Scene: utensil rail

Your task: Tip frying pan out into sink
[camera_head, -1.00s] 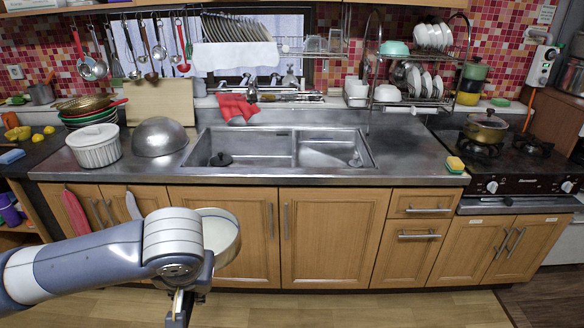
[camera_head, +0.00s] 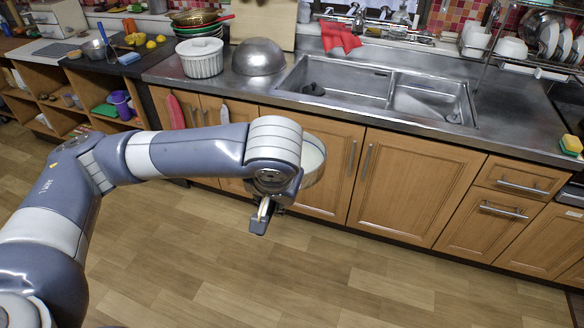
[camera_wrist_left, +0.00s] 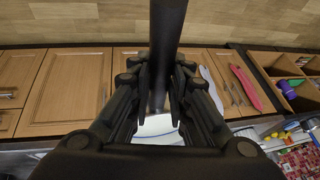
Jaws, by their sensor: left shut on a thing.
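The frying pan (camera_head: 314,160) shows only in part in the head view. Its pale rounded side and rim stick out behind my left wrist, in front of the cabinet doors and below counter height. My left gripper (camera_wrist_left: 160,108) is shut on the pan's dark handle (camera_wrist_left: 168,28), which runs between the fingers in the left wrist view. What the pan contains cannot be made out. The steel sink (camera_head: 345,88) is set in the counter above and to the right of the pan, with a dark round object in its left part. My right gripper is not in view.
A white ribbed pot (camera_head: 200,60) and an upturned steel bowl (camera_head: 258,57) stand left of the sink. Red cloth or gloves (camera_head: 340,37) hang at its back edge. A sponge (camera_head: 571,144) lies at the counter's right. The wood floor (camera_head: 330,275) is clear.

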